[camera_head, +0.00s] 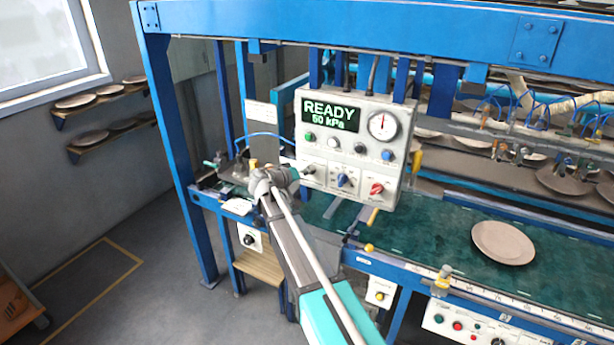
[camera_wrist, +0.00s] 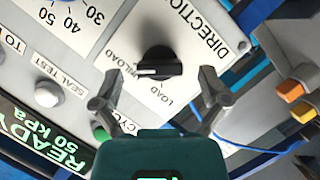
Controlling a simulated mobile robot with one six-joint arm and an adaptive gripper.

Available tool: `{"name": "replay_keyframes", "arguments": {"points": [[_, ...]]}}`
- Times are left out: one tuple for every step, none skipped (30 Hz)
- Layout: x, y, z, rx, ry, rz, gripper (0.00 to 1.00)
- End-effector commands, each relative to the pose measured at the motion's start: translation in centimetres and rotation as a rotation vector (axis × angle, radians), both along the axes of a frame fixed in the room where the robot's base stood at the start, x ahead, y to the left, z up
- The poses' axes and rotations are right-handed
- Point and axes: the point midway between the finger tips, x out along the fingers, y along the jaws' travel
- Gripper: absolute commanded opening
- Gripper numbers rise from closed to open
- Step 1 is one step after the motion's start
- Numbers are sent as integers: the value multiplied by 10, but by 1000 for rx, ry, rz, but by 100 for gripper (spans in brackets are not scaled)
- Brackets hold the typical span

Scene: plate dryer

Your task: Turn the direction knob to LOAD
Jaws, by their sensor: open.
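The direction knob (camera_wrist: 158,68) is black and sits on a white plate lettered DIRECTION in the wrist view. Its white mark points left in that picture, towards the UNLOAD label (camera_wrist: 122,56). The LOAD label (camera_wrist: 160,96) is below the knob there. My gripper (camera_wrist: 162,76) is open, with one finger on each side of the knob and visible gaps between them. I cannot tell how deep the fingertips reach. In the head view my gripper (camera_head: 296,173) is at the lower left of the control panel (camera_head: 350,114), largely hiding the knob.
The panel also carries a READY 50 kPa display (camera_head: 331,115), a gauge (camera_head: 383,126), a blue knob (camera_head: 343,181) and a red knob (camera_head: 376,188). A plate (camera_head: 503,243) lies on the green belt (camera_head: 440,225). Blue frame posts (camera_head: 180,150) stand to the left.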

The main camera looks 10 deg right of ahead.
Motion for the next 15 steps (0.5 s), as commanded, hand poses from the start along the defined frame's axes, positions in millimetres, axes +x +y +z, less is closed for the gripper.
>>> {"name": "replay_keyframes", "arguments": {"points": [[3, -3, -2, 0, 0, 0, 94], [4, -4, -2, 0, 0, 0, 94], [4, -5, -3, 0, 0, 0, 94], [5, -6, -3, 0, 0, 0, 94], [5, -7, -3, 0, 0, 0, 94], [6, -8, -3, -1, 1, 0, 94], [6, -8, -3, -1, 1, 0, 94], [6, -8, -3, -1, 1, 0, 94], [6, -8, -3, -1, 1, 0, 94], [6, -8, -3, -1, 1, 0, 94], [6, -8, -3, -1, 1, 0, 94], [6, -8, -3, -1, 1, 0, 94], [6, -8, -3, -1, 1, 0, 94], [6, -8, -3, -1, 1, 0, 94], [6, -8, -3, -1, 1, 0, 92]]}}
